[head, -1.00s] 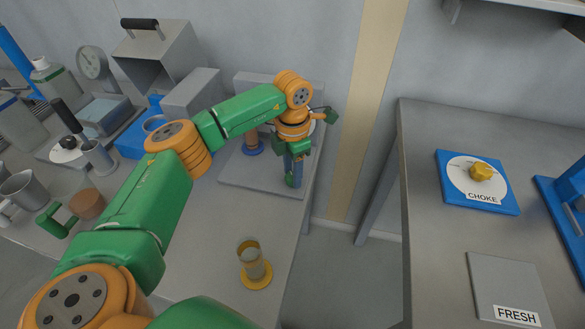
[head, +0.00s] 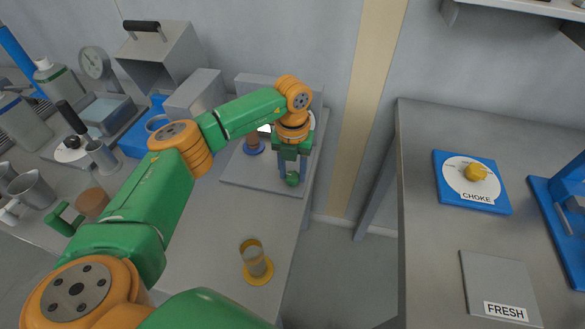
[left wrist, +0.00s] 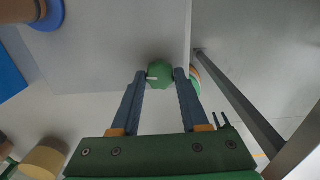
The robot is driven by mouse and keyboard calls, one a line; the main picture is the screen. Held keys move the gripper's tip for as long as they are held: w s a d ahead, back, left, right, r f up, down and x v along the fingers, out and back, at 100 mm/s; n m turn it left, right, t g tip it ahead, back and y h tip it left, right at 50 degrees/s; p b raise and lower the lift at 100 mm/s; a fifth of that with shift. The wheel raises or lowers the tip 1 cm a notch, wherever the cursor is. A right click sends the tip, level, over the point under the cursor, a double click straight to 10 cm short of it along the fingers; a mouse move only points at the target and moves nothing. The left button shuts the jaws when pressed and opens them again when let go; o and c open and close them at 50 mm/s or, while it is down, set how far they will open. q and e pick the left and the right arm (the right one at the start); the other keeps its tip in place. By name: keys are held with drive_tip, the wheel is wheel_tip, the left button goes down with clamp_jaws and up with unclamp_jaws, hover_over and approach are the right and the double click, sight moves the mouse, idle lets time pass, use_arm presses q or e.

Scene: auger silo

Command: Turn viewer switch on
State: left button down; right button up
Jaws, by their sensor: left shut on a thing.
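A green round knob (head: 292,180) with a short white mark sits near the front right corner of a grey base plate (head: 240,178). I take this knob to be the viewer switch. It also shows in the left wrist view (left wrist: 160,73) between my fingertips. My left gripper (head: 292,176) points down and is shut on the knob, one blue finger on each side. A brown part on a blue ring (head: 253,148) and a small bright patch (head: 265,128) show behind my arm, which hides much of the viewer. My right gripper is not in view.
Mugs, bottles and a dial gauge (head: 95,64) crowd the left. A gap separates this bench from the right table, which holds a blue CHOKE panel (head: 470,182) and a FRESH plate (head: 500,285).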

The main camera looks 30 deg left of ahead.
sight(293, 175)
use_arm(q)
drive_tip(key=shift+n, duration=0.6)
drive_tip(key=shift+c, duration=2.1)
unclamp_jaws()
wheel_tip(293, 175, up, 7)
drive_tip(key=shift+r+b, duration=0.1)
drive_tip(key=shift+b, duration=0.25)
